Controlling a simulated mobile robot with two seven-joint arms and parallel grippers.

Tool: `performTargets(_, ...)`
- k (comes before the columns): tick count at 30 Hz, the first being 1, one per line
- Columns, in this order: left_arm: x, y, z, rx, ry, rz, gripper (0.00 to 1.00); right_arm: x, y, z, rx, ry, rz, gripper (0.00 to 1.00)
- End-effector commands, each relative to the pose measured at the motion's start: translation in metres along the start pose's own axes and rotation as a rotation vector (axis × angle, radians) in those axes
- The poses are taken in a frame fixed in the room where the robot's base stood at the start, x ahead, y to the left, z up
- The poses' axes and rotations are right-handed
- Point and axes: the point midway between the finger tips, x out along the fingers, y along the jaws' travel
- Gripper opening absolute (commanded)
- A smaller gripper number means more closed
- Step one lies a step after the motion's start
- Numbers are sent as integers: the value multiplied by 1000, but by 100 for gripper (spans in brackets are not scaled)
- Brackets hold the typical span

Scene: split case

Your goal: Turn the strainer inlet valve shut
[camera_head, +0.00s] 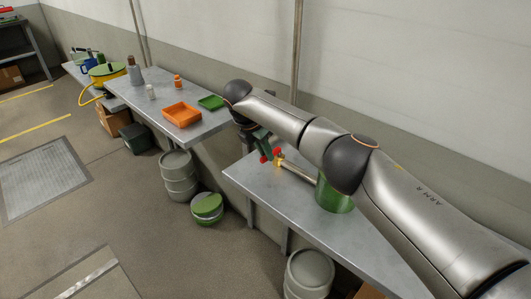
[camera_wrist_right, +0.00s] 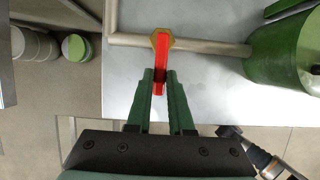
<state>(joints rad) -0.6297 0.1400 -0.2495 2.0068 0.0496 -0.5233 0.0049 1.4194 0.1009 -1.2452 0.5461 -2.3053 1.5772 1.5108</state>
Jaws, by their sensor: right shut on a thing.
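The strainer inlet valve has a red handle (camera_wrist_right: 161,62) and a brass body (camera_wrist_right: 174,42) on a pale pipe (camera_wrist_right: 215,47). The pipe runs to the green strainer (camera_wrist_right: 275,58). In the wrist view the red handle lies crosswise to the pipe. My right gripper (camera_wrist_right: 161,78) is shut on the red handle, one green finger on each side. In the head view the red handle (camera_head: 277,151) shows beside my right gripper (camera_head: 264,149), and the strainer (camera_head: 333,196) is partly hidden by my right arm. My left gripper is not in view.
The valve and strainer are on a grey bench (camera_head: 265,190). A second bench (camera_head: 210,122) holds an orange tray (camera_head: 182,115) and a green tray (camera_head: 211,102). Grey drums (camera_head: 179,175) stand on the floor below. A wall runs behind the benches.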

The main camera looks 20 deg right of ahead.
Motion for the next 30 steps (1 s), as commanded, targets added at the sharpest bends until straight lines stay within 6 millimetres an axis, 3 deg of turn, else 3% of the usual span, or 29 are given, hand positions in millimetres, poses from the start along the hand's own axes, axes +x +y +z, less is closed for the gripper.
performTargets(13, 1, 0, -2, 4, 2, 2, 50, -2, 1, 3, 13, -6, 1, 0)
performTargets(14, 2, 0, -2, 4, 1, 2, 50, -1, 1, 3, 13, -6, 1, 23)
performTargets(21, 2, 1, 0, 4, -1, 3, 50, -1, 0, 1, 10, -3, -1, 50)
performTargets(30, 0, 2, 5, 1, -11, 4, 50, -3, 0, 1, 9, -1, -2, 50)
